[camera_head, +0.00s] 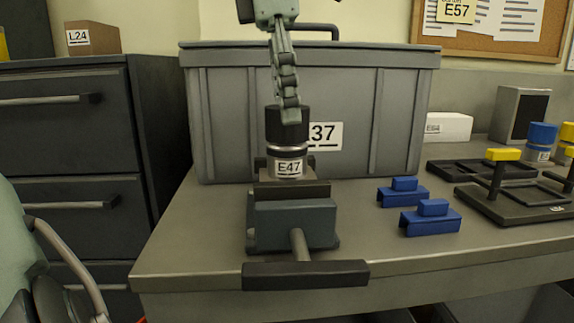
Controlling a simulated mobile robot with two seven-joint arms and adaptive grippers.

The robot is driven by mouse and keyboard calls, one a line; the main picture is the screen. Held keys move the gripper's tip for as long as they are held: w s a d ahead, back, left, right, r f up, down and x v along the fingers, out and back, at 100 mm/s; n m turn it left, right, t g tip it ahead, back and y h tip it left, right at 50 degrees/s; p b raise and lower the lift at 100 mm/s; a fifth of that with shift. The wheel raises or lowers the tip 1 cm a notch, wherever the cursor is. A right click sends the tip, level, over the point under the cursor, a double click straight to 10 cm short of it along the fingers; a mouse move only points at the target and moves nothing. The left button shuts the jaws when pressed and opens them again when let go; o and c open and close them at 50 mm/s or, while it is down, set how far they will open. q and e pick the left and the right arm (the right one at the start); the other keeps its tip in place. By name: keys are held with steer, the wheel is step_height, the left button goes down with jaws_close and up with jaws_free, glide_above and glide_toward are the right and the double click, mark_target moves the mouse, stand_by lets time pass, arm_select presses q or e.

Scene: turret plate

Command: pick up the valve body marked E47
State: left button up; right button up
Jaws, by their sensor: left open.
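The valve body marked E47 (288,166) is a short silver cylinder with a black upper part. It stands upright in a grey bench vise (293,225), with its label facing me. My left gripper (290,103) comes down from above and is seen edge-on. Its fingertips are at the top of the black part, and I cannot tell whether they touch it. The gripper is open. The lower end of the valve body is hidden by the vise jaw. My right gripper is not in view.
A large grey bin (222,110) stands close behind the vise. Two blue blocks (431,222) lie to the right. Further right are a dark stand with a yellow top (503,155) and a blue-capped part (543,133). The vise handle (305,275) extends past the bench's front edge.

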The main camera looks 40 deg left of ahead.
mark_target(291, 135)
arm_select(q)
steer(key=shift+w+f, duration=0.25)
steer(key=shift+f, duration=1)
steer(key=shift+w+f, duration=0.2)
steer(key=shift+f, duration=1.05)
jaws_close()
